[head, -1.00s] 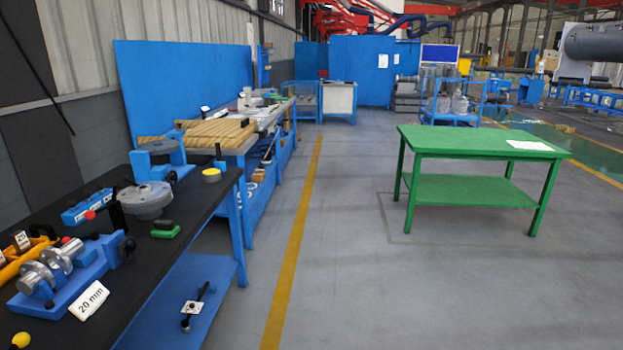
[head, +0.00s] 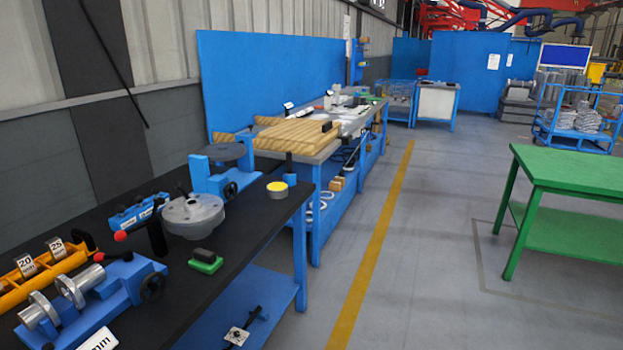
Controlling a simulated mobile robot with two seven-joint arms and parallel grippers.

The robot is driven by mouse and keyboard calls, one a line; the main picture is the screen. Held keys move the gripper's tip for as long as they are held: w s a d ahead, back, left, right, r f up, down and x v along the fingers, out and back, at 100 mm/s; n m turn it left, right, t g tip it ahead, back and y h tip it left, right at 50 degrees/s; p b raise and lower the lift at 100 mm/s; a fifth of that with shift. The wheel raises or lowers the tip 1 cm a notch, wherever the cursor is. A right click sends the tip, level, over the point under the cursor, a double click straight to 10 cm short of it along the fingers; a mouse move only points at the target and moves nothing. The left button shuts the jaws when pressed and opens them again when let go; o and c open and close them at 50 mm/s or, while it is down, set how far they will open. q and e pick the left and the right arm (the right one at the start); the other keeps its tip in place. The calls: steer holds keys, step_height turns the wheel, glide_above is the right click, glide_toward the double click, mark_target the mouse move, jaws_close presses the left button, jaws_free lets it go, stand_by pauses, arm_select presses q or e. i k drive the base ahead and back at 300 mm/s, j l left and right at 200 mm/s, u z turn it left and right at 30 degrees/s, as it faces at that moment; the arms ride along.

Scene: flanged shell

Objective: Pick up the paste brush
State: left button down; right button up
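No thing is plainly a paste brush at this size. A small green block with a dark top (head: 205,261) lies on the black bench top near its right edge; I cannot tell if it is the brush. A small round tin with a yellow top (head: 277,189) stands farther back near the bench's far right corner. Neither of my grippers is in view.
The black-topped bench (head: 250,222) also bears a grey flanged shell (head: 193,215), a blue fixture with metal cylinders (head: 92,294) and an orange rack (head: 42,274). A green table (head: 570,170) stands at right. The floor between is clear.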

mark_target(289, 164)
steer(key=i+l+u, duration=0.4)
steer(key=u, duration=3.15)
steer(key=z, duration=3.2)
